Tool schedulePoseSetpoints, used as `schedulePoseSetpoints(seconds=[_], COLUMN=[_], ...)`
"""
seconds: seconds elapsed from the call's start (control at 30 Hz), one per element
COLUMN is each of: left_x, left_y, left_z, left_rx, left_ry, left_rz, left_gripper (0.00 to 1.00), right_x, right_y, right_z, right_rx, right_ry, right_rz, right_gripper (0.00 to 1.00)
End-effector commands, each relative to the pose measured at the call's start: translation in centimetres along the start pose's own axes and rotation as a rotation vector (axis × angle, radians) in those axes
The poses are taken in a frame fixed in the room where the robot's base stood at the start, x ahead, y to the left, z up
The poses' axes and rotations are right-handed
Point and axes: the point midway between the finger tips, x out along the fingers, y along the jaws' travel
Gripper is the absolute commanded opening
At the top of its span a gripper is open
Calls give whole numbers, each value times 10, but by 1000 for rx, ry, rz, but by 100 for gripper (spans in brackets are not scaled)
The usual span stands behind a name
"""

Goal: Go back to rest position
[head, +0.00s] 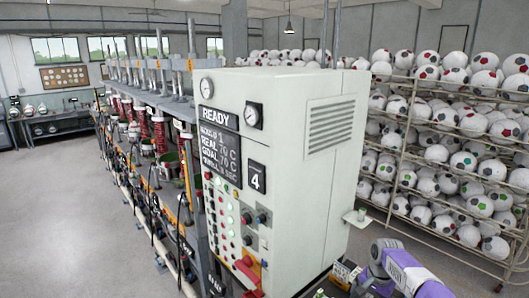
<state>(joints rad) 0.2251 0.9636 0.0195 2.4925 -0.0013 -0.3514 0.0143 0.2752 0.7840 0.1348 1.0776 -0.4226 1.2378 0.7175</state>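The ball press (290,140) is a large pale grey-green cabinet in the middle of the head view. Its display (220,145) reads READY, and a plate below shows the number 4. Two round gauges sit near its top. Part of my purple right arm (402,266) shows at the bottom right, bent beside the cabinet's lower right corner. Its gripper is not visible; the arm runs down out of the picture. My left arm and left gripper do not show.
A row of press stations (160,150) runs back to the left of the cabinet. Racks of balls (445,150) fill the right side. A small shelf (357,218) sticks out from the cabinet's right side. Open grey floor (60,210) lies at the left.

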Motion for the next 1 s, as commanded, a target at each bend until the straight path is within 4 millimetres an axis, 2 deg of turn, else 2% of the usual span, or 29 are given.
schedulePoseSetpoints(seconds=[0.03,0.27,0.37,0.47,0.53,0.6,0.73,0.8,1.0], left_x=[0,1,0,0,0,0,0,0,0], left_y=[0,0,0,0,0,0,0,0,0], left_z=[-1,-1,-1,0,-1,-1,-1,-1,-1], left_rx=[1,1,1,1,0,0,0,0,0], left_ry=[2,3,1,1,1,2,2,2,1], left_rz=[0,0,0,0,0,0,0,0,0], left_gripper=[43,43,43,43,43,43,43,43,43], right_x=[15,78,112,152,178,201,229,238,246], right_y=[-6,-27,-34,-38,-37,-31,-12,1,43], right_z=[8,49,79,122,157,194,258,287,353], right_rx=[-32,-169,-238,-311,-358,-396,-447,-467,-512], right_ry=[-14,-56,-82,-112,-131,-146,-159,-159,-150], right_rz=[-8,-79,-120,-172,-211,-245,-290,-302,-304], right_gripper=[100,100,100,100,100,100,100,100,100])
